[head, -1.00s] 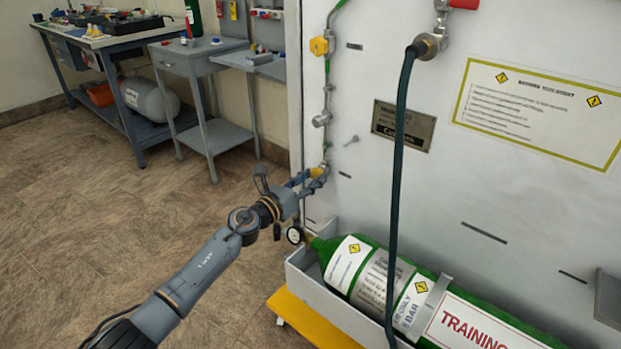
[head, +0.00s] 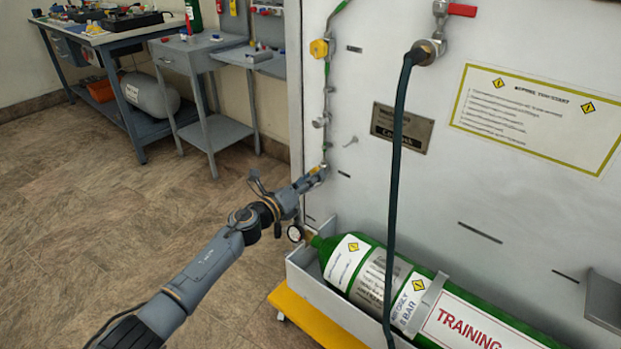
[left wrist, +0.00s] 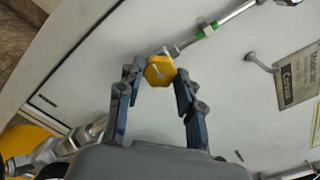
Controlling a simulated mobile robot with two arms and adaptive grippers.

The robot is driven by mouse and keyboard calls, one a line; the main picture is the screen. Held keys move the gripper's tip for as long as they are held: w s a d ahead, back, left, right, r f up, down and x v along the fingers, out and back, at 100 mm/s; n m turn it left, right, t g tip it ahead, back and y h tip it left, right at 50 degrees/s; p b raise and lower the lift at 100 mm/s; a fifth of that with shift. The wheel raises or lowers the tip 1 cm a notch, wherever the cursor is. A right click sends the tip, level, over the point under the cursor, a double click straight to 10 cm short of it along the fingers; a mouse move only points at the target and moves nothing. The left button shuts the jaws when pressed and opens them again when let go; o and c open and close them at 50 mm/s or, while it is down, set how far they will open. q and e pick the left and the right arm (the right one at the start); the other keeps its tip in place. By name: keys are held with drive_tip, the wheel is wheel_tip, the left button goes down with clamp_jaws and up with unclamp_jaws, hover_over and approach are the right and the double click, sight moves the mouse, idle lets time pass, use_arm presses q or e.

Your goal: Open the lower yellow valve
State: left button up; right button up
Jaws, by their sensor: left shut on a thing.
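The lower yellow valve (left wrist: 158,72) is a faceted yellow knob with a pale mark on its face, on the thin pipe along the white panel. In the left wrist view it sits between the fingertips of my left gripper (left wrist: 158,76), which is shut on it. In the head view my left gripper (head: 312,181) reaches the panel's left part, and its fingers almost wholly hide this valve. The upper yellow valve (head: 319,48) is higher on the same pipe, clear of the gripper. My right gripper is in neither view.
A green cylinder (head: 460,318) lies in a grey tray (head: 300,268) below the gripper, its gauge (head: 294,234) close to my left wrist. A dark hose (head: 396,190) hangs down the panel (head: 480,190). The floor to the left is open before the benches (head: 212,133).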

use_arm(q)
drive_tip(key=o, duration=1.2)
drive_tip(key=shift+c, duration=0.2)
drive_tip(key=shift+s+a, duration=0.1)
drive_tip(key=v, duration=1.1)
drive_tip(key=shift+s+a, duration=0.2)
drive_tip(key=shift+s, duration=0.15)
drive_tip(key=shift+f, duration=0.1)
